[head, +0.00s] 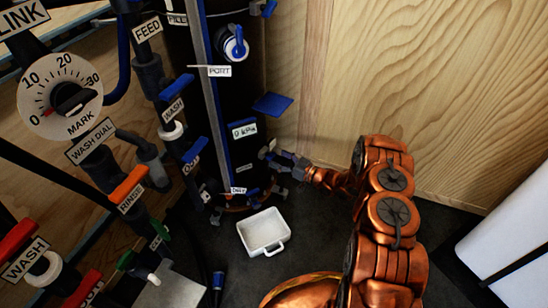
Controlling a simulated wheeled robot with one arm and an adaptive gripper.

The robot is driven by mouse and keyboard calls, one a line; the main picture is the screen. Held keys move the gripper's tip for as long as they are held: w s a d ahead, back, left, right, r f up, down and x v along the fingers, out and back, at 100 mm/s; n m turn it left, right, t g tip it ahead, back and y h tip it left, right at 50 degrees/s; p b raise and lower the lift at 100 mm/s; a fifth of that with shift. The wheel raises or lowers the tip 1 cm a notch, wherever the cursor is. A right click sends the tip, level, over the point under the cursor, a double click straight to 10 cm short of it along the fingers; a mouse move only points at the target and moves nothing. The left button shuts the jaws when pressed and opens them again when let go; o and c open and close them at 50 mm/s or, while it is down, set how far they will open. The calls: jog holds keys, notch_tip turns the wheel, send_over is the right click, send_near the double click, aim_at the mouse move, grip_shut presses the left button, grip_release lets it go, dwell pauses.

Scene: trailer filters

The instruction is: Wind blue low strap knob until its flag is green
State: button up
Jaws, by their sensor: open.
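A tall black cylinder (185,60) with a blue upright strip stands against the wooden wall. The low strap knob is not clear to me; the small parts low on the cylinder's right side, where my gripper is, are too small to tell apart. My gripper (272,158) is at that side, reaching in from the right, with its jaws apart. I cannot tell whether it touches anything. A blue flat plate (272,104) sticks out from the cylinder above my gripper. No green flag is clear near my gripper.
A blue-handled knob (235,46) sits higher on the cylinder, above the PORT label (219,71). A white tray (263,232) lies on the dark floor below. Pipes with coloured handles and a wash dial (60,95) fill the left. A white box (510,245) stands at right.

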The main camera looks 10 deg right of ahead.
jog(key=v, duration=0.8)
jog(key=shift+s, duration=0.3)
jog(key=shift+d, duration=0.1)
